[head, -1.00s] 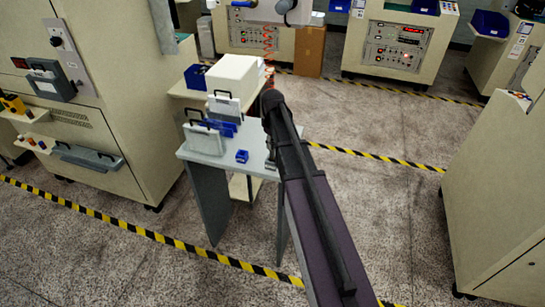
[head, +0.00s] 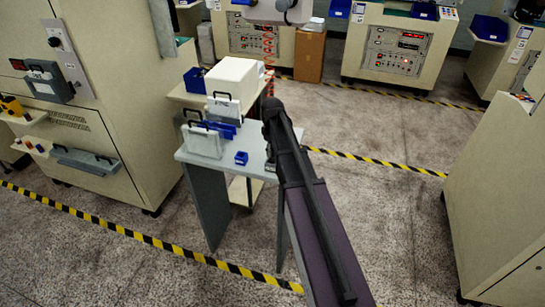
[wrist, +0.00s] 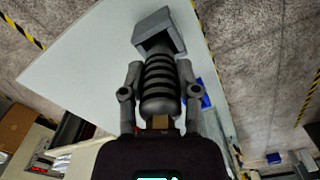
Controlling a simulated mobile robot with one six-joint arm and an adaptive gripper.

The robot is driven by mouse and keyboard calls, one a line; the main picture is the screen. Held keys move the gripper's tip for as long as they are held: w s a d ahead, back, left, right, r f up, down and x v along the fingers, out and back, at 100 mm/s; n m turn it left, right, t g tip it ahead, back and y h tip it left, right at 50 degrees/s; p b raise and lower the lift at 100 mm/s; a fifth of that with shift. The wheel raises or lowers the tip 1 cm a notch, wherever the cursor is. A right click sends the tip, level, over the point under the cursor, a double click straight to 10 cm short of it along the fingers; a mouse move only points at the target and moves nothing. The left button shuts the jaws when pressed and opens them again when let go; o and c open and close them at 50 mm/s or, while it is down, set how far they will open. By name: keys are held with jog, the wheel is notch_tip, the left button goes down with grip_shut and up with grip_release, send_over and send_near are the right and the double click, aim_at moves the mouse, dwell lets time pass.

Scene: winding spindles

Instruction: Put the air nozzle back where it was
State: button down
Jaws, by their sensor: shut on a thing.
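In the wrist view my gripper (wrist: 160,68) is shut on a grey, black-ringed thing (wrist: 160,82), which I take to be the air nozzle. A finger lies on each side of its ringed body, and a squared grey end (wrist: 160,25) sticks out beyond the fingertips. The pale tabletop (wrist: 85,65) lies behind it; I cannot tell whether they touch. In the head view my gripper is mostly hidden behind my arm, over the right part of the small grey table (head: 250,142). The nozzle cannot be made out there.
A small blue bin (head: 241,158) and a grey handled case (head: 202,141) stand on the table. A white box (head: 231,78) is behind. An orange coiled hose (head: 269,42) hangs at the back. A large beige machine (head: 125,110) stands left.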

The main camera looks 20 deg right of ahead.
jog(key=shift+f+b, duration=0.35)
jog(key=shift+f, duration=0.35)
jog(key=shift+f, duration=0.1)
jog(key=shift+c, duration=1.7)
grip_release()
jog(key=shift+r, duration=0.2)
notch_tip(320, 180, up, 12)
jog(key=p, duration=1.2)
jog(key=shift+s, duration=0.1)
jog(key=s+a+m, duration=0.2)
jog(key=s+a, duration=0.3)
jog(key=s, duration=0.5)
jog(key=s+a+m, duration=0.3)
jog(key=s+a, duration=0.2)
jog(key=s, duration=0.6)
